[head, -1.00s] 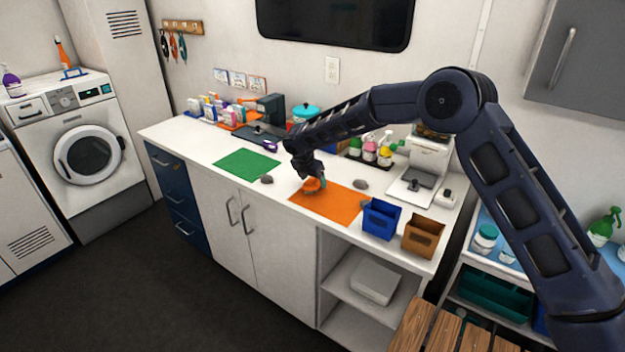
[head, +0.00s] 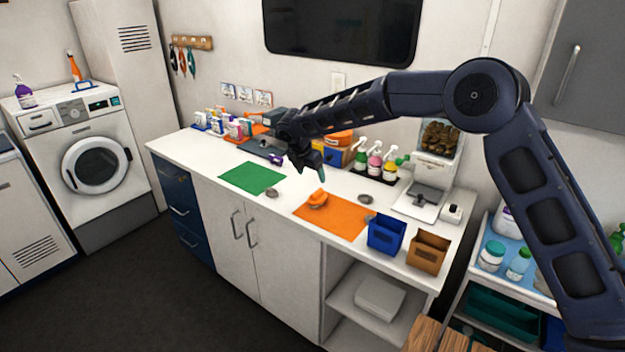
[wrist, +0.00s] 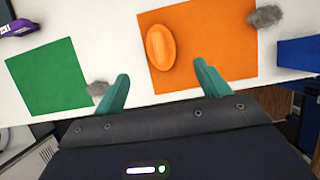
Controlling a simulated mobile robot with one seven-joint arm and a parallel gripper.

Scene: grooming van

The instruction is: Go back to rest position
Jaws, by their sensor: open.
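My gripper (head: 318,172) is raised above the white counter (head: 210,160), near the far edge of the orange mat. In the wrist view its two teal fingers (wrist: 160,90) are apart with nothing between them. An orange oval brush-like object (head: 317,199) lies on the orange mat (head: 345,222), below and apart from the gripper. It also shows in the wrist view (wrist: 159,47). My arm reaches in from the right across the counter.
A green mat (head: 252,177) lies left of the orange one, with grey clumps (head: 272,193) nearby. A blue bin (head: 386,234) and a brown bin (head: 428,251) stand at the right. Spray bottles (head: 375,160) and a dispenser (head: 437,150) stand at the back.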

